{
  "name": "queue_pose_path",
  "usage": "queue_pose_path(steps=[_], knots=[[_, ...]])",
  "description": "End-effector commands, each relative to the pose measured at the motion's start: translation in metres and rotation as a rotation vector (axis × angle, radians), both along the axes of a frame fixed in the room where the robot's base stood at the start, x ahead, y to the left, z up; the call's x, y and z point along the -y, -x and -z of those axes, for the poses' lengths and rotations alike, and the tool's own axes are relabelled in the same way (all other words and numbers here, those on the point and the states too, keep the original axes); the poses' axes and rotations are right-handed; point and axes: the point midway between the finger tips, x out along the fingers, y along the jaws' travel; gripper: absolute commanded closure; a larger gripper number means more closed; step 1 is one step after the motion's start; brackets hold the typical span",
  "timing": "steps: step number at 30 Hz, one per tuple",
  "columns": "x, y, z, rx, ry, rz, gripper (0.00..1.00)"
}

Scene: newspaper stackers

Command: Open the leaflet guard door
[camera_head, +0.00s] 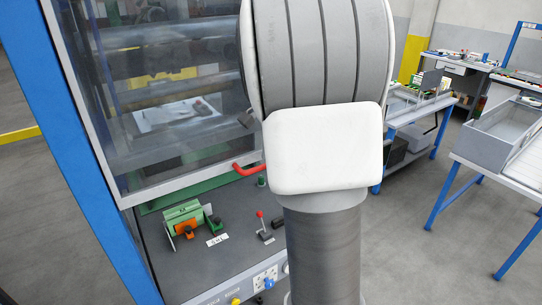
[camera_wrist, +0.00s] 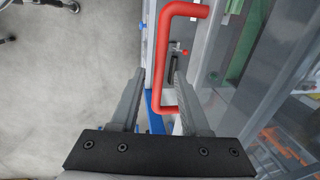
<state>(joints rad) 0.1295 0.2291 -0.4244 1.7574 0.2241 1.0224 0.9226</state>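The leaflet guard door (camera_head: 165,189) is a clear panel in a grey frame on the blue-posted machine, and it looks shut. Its red handle (camera_head: 248,169) shows at the frame's lower right, partly hidden by my arm. In the wrist view the red handle (camera_wrist: 162,62) is a bent bar, with its long part running between my two fingers. My gripper (camera_wrist: 159,78) is open, with a finger on each side of the bar and gaps visible. I cannot tell how deep the bar sits between the fingers. My arm hides the gripper in the head view.
Below the door is a grey control panel (camera_head: 205,262) with a green-and-orange clamp (camera_head: 184,218) and a red-knobbed lever (camera_head: 262,224). Blue-legged tables (camera_head: 432,100) and a grey tray (camera_head: 503,125) stand to the right. Open floor (camera_head: 440,215) lies between.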

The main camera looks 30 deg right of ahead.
Motion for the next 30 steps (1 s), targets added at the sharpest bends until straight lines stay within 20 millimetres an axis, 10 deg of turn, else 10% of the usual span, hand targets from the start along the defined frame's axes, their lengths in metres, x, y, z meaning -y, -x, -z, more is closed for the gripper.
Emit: queue_pose_path(steps=[13, 30], knots=[[0.000, 0.002, -0.012, 0.001, 0.000, -0.001, 0.53], [0.001, 0.026, -0.140, 0.002, 0.002, 0.000, 0.53]])
